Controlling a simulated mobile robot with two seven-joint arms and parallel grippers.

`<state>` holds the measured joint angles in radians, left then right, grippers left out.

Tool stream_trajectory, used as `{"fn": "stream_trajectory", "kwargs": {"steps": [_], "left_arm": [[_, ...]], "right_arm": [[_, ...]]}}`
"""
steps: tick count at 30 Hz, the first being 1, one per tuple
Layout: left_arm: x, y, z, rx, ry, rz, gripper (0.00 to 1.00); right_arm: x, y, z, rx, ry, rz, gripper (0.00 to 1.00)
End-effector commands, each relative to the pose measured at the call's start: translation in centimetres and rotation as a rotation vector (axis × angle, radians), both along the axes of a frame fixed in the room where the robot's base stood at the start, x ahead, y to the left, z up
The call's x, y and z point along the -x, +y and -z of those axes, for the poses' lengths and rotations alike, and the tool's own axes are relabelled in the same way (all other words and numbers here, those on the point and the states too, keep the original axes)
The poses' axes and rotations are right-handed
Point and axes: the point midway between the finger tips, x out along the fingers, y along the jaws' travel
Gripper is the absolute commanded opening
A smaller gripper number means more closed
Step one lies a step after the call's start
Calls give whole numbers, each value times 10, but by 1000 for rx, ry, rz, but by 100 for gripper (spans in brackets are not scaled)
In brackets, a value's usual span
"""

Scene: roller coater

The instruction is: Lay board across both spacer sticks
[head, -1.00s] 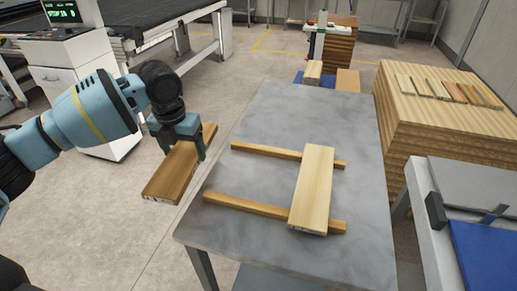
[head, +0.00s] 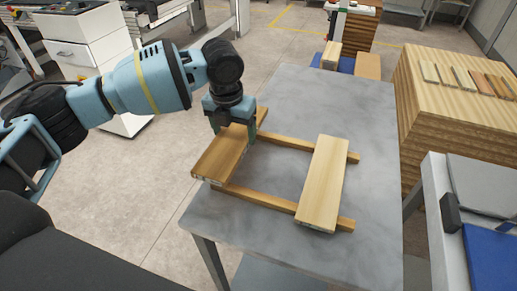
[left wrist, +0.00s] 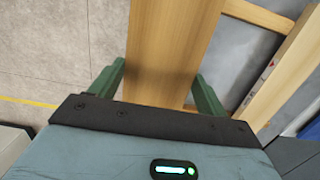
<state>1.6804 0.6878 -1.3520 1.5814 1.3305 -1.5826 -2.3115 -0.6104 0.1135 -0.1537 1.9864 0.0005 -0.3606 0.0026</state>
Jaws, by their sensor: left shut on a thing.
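My left gripper (head: 235,140) is shut on a brown board (head: 216,160), with one finger on each long side. The board is over the left ends of two thin spacer sticks, the far stick (head: 288,143) and the near stick (head: 262,200). I cannot tell whether it touches them. A paler board (head: 323,180) lies across both sticks near their right ends. In the left wrist view the held board (left wrist: 172,40) runs between the fingers, with a stick (left wrist: 257,14) beside it. My right gripper is not in view.
The sticks lie on a grey metal table (head: 320,95), clear at its far end. A stack of boards (head: 455,110) with several small samples on top stands at the right. A white machine with a blue panel (head: 490,250) is at the near right.

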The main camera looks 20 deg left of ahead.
Motion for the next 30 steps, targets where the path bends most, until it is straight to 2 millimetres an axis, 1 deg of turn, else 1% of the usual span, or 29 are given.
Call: {"fn": "stream_trajectory", "kwargs": {"steps": [1,3,6,9,16,19,20,21,24,27,30], "left_arm": [[1,-13,-3,0,-5,5,44],[2,-28,-1,0,-5,4,44],[3,-43,1,0,-4,3,44],[3,-52,3,0,-3,0,44],[4,-56,4,0,-1,-1,44],[5,-68,4,0,-2,2,44],[5,-70,6,-1,-2,1,44],[5,-68,15,-2,-1,-2,44],[5,-67,29,-2,-2,-2,44],[5,-67,38,-1,-3,-2,44],[5,-67,40,-1,-3,-1,44]], "right_arm": [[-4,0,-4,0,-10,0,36],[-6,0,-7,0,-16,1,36],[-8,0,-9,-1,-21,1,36],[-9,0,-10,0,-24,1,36],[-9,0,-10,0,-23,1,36],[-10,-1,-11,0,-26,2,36],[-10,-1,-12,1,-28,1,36],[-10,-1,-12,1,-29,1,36],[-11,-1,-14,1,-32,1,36],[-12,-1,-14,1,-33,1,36],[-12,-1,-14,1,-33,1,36]]}}
